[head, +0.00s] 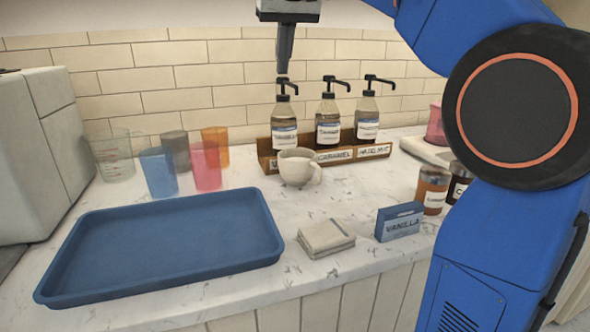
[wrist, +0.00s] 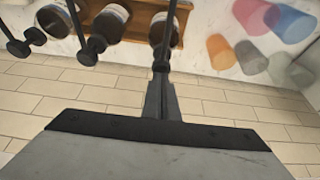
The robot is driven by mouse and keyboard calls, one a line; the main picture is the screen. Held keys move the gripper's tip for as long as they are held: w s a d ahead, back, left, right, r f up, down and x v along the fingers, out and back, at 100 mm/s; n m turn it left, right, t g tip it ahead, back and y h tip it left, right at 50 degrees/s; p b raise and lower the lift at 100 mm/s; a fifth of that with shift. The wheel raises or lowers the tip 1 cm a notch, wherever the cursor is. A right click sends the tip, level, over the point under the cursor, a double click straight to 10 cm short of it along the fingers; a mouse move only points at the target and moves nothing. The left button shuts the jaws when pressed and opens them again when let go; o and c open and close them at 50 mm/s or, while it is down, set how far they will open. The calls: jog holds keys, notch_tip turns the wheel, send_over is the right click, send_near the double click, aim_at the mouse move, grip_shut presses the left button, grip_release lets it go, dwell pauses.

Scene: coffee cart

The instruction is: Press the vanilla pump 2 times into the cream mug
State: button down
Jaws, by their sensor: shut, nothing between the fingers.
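The vanilla bottle (head: 285,130) stands upright at the left end of the wooden rack, with its dark pump (head: 286,84) on top. In the wrist view the bottle (wrist: 164,30) is the rightmost of three. My gripper (head: 284,71) is shut and empty, pointing down over the vanilla pump. Its tips (wrist: 161,82) meet the pump head in both views; I cannot tell whether they touch. The cream mug (head: 297,168) stands upright on the counter in front of the vanilla bottle and hides part of the rack label. The mug does not show in the wrist view.
The caramel bottle (head: 328,125) and hazelnut bottle (head: 367,120) stand beside it in the rack (head: 266,160). Coloured cups (head: 205,165) and a blue tray (head: 90,290) are left. A folded cloth (head: 326,239), a vanilla box (head: 399,222) and jars (head: 432,188) are in front and right.

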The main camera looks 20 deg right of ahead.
jog(key=shift+f, duration=0.85)
jog(key=shift+r, duration=1.1)
notch_tip(320, 180, up, 6)
dwell(0.8)
